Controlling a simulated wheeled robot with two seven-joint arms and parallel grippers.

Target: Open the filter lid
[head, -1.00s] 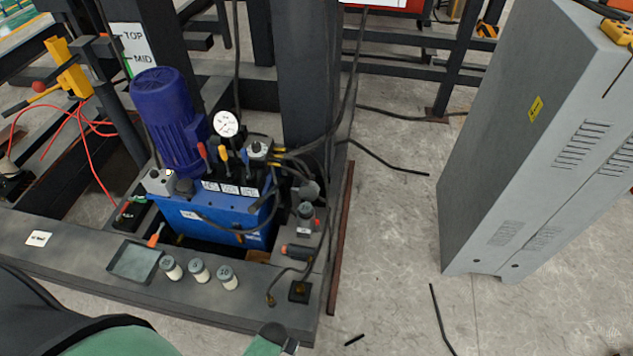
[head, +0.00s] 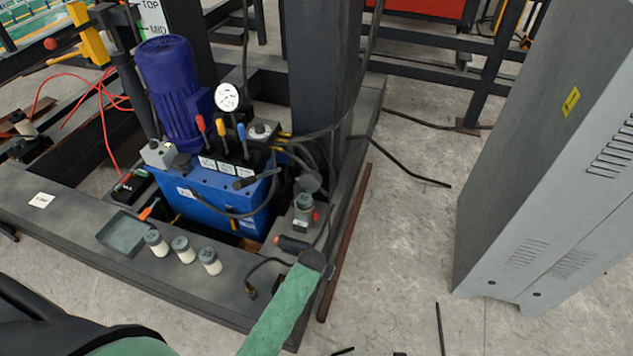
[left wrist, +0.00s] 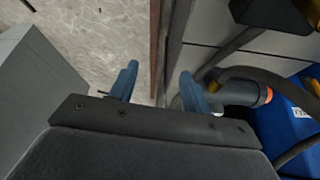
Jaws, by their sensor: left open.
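A blue hydraulic power unit (head: 205,195) stands on the dark steel frame in the head view. At its right is a small upright grey fitting with a round top (head: 303,212). Below it lies a dark cylinder with an orange end (head: 292,243); it also shows in the left wrist view (left wrist: 240,92). I cannot tell for sure which part is the filter lid.
Hoses and cables (head: 300,150) run beside the unit. Three small jars (head: 182,249) and a shallow tray (head: 122,234) sit on the frame. A dark post (head: 322,70) rises behind.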

